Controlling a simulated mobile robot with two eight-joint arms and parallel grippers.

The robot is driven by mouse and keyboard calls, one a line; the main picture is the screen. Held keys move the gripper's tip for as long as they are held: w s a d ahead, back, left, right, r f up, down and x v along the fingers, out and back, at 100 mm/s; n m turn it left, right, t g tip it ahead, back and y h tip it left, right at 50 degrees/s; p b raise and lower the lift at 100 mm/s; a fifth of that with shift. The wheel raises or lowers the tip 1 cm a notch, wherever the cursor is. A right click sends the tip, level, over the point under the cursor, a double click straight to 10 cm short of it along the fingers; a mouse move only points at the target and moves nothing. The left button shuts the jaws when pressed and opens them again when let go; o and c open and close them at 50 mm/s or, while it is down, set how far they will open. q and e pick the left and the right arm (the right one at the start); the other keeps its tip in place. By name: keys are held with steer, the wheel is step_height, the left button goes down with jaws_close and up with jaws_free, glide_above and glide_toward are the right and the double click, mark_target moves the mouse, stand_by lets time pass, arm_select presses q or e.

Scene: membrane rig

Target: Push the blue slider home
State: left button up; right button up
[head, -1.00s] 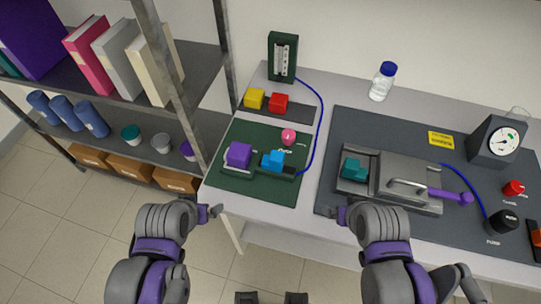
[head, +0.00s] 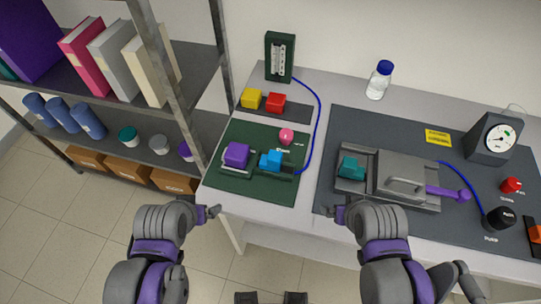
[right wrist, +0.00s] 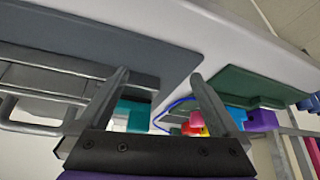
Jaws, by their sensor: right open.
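The blue slider (head: 271,160) sits on a dark rail on the green board (head: 225,185), just right of a purple block (head: 236,154). It also shows in the right wrist view (right wrist: 238,113), partly hidden behind a finger. My left gripper (head: 211,212) is in front of the board's near left corner, apart from the slider; its jaw opening is too small to judge. My right gripper (head: 343,214) is open and empty by the near edge of the dark grey mat (head: 325,195). Its two spread fingers show in the right wrist view (right wrist: 160,82).
A pink knob (head: 286,135) is behind the slider. Yellow (head: 251,98) and red (head: 276,102) blocks sit further back. A blue tube (head: 319,110) curves along the board's right side. A metal rig with a teal block (head: 351,167) stands right. A shelf post (head: 167,65) rises left.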

steer(key=shift+w+a+r, duration=0.1)
steer(key=shift+w+r, duration=0.05)
steer(key=shift+c, duration=1.2)
steer(key=w+a+r+n+g, duration=0.1)
steer(key=w+a+r+n, duration=0.3)
steer(key=w+a+r+n+g+b, duration=0.1)
steer(key=w+a+r+n+g, duration=0.1)
steer(key=w+a+r+n, duration=0.2)
steer(key=shift+w+a+r+n+y, duration=0.3)
steer(key=shift+w+r, duration=0.2)
steer(key=shift+w, duration=0.2)
steer(key=shift+c, duration=0.4)
steer(key=n+g, duration=0.3)
steer(key=n, duration=0.3)
glide_toward(273, 155)
steer(key=f, duration=0.6)
steer(key=f+b, duration=0.1)
steer(key=f, duration=0.3)
steer(key=shift+s+a, duration=0.15)
steer(key=shift+a, duration=0.1)
arm_select(q)
steer(key=f, duration=0.1)
steer(key=s+f, duration=0.1)
steer(key=f, duration=0.1)
steer(key=shift+s, duration=0.1)
arm_select(e)
jaws_close()
